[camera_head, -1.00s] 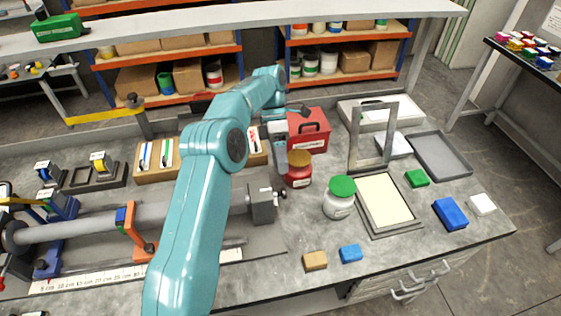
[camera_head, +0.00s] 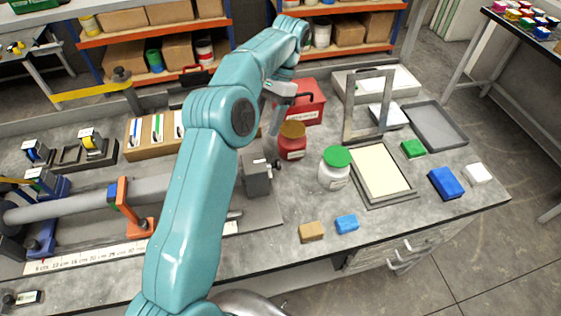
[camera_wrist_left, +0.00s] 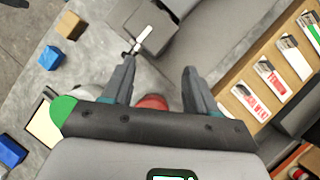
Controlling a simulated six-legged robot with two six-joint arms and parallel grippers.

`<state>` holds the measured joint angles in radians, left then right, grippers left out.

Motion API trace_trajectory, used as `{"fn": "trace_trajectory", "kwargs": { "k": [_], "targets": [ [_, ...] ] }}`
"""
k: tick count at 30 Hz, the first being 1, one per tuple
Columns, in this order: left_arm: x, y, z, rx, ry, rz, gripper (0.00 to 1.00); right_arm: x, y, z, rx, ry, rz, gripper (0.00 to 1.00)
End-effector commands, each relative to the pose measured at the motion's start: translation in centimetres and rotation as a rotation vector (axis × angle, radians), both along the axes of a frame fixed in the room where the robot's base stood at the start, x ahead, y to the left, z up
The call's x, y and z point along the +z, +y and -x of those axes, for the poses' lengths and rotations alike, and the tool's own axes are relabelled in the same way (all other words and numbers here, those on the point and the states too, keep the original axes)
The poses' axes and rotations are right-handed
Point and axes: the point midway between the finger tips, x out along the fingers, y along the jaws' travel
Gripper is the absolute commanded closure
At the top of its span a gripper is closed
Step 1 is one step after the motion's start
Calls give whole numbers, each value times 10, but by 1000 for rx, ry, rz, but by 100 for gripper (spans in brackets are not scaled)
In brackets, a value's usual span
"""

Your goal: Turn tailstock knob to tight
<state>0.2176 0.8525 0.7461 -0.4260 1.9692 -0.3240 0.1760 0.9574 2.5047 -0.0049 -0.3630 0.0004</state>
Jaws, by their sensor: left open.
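The tailstock is a grey block (camera_head: 257,180) at the right end of the long grey bar on the bench. Its small knob (camera_head: 277,164), with a pale bar across it, sticks out from the block's right side. In the left wrist view the tailstock (camera_wrist_left: 158,28) is at the top, and the knob with its pale bar (camera_wrist_left: 132,46) lies just beyond the left finger's tip. My left gripper (camera_wrist_left: 158,68) is open, with nothing seen between its fingers. In the head view my left gripper (camera_head: 274,118) hangs above and behind the tailstock, partly hidden by my arm.
A red jar (camera_head: 292,143), a white jar with green lid (camera_head: 334,172) and a red toolbox (camera_head: 304,104) stand near the tailstock. An upright grey frame (camera_head: 349,118) is farther right. Tan (camera_head: 312,231) and blue (camera_head: 347,224) blocks lie near the front edge.

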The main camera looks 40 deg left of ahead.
Motion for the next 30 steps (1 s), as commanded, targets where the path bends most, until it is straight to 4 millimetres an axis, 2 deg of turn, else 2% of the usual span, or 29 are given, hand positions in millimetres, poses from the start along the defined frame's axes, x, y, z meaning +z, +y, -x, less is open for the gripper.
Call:
{"fn": "trace_trajectory", "kwargs": {
  "k": [4, 9, 13, 17, 20, 30],
  "targets": [
    [25, -36, -16, -429, -42, 22, 42, -26, 0, 0, 0, 0, 0, 57],
    [52, -86, -26, -546, -115, -29, 42, -38, 0, 0, 0, 0, 0, 57],
    [54, -98, -27, -575, -130, -30, 42, -41, 0, 0, 0, 0, 0, 57],
    [40, -95, -23, -576, -128, -29, 42, -50, 0, 0, 0, 0, 0, 57],
    [22, -91, -17, -574, -127, -29, 42, -60, 0, 0, 0, 0, 0, 57],
    [-49, -72, 7, -572, -125, -27, 42, -75, 0, 0, 0, 0, 0, 57]
  ]
}}
